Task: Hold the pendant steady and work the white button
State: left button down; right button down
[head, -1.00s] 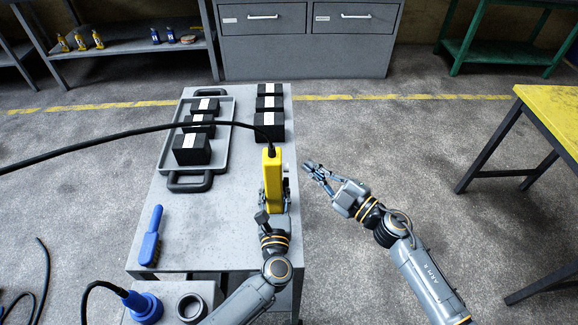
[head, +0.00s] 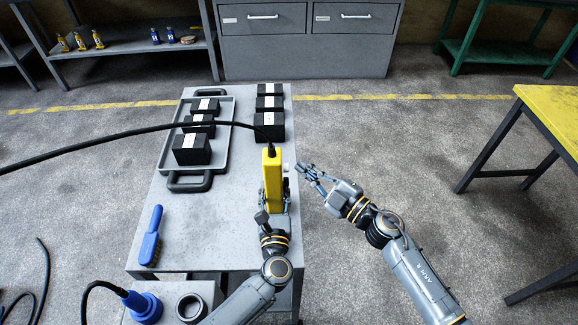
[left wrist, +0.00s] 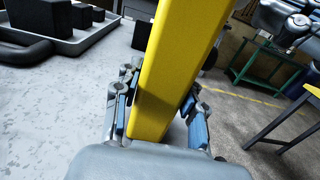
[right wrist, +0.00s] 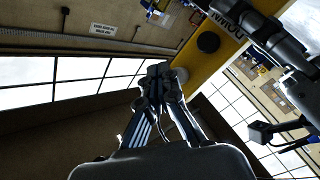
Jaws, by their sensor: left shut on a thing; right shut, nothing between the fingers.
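The yellow pendant (head: 271,182) stands upright, hanging on a black cable above the trolley's right edge. My left gripper (left wrist: 160,110) is shut on its lower part, with blue-padded fingers on both sides. The white button (head: 285,167) sticks out from the pendant's right side. My right gripper (head: 299,166) is shut and empty, just right of the button, with a small gap in the head view. In the right wrist view its fingertips (right wrist: 160,72) partly cover the white button (right wrist: 181,75). A black button (right wrist: 208,42) and the lettering "DOWN" show beyond it.
The grey trolley (head: 215,215) carries a tray (head: 222,160) with black blocks, more black blocks (head: 270,125) and a blue brush (head: 150,237). The black cable (head: 110,136) runs off left. A yellow-topped table (head: 555,110) stands right. The floor between is clear.

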jog(key=shift+a, duration=0.15)
dwell(0.6)
jog(key=shift+a, duration=0.3)
jog(key=shift+a, duration=0.6)
dwell(2.0)
jog(key=shift+d, duration=0.1)
dwell(3.9)
jog(key=shift+d, duration=0.95)
